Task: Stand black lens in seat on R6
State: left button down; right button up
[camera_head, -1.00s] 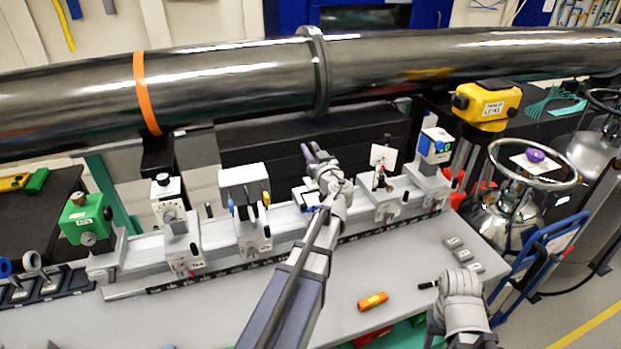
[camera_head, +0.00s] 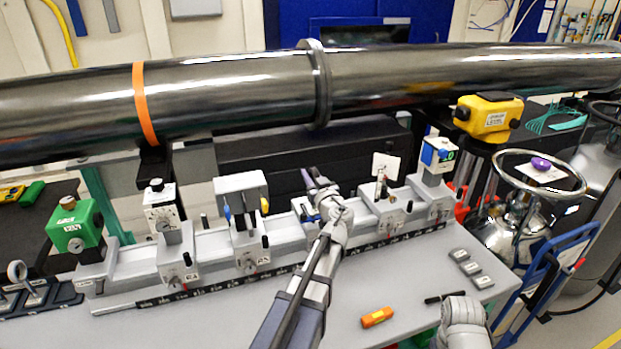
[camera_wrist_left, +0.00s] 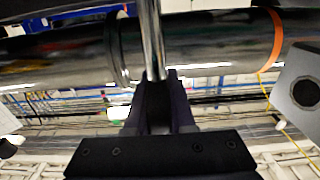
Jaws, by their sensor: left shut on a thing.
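My left gripper (camera_head: 316,180) is over the rail, at the carriage (camera_head: 301,208) to the right of the one marked R5. The left wrist view shows its fingers (camera_wrist_left: 159,85) shut on an upright metal post (camera_wrist_left: 151,40). The post runs out of the top of that view, so no lens ring shows there. In the head view I cannot make out the black lens at the fingertips. My gripper and arm hide most of that carriage, and its label and seat cannot be seen.
Carriages with a green box (camera_head: 76,228), a grey box (camera_head: 241,188) and a white card (camera_head: 386,166) flank the spot. The long dark pipe (camera_head: 225,88) runs behind.

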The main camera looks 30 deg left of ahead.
pick_arm(q)
jog(key=shift+f, duration=0.15)
jog(key=c, duration=0.8)
grip_release()
jog(key=shift+o, duration=0.2)
jog(key=shift+s+d+r, duration=0.1)
jog(key=shift+d+r, duration=0.05)
jog(key=shift+r, duration=0.1)
jog(key=v, duration=1.1)
jog(key=shift+s+d, duration=0.25)
jog(key=shift+s, duration=0.05)
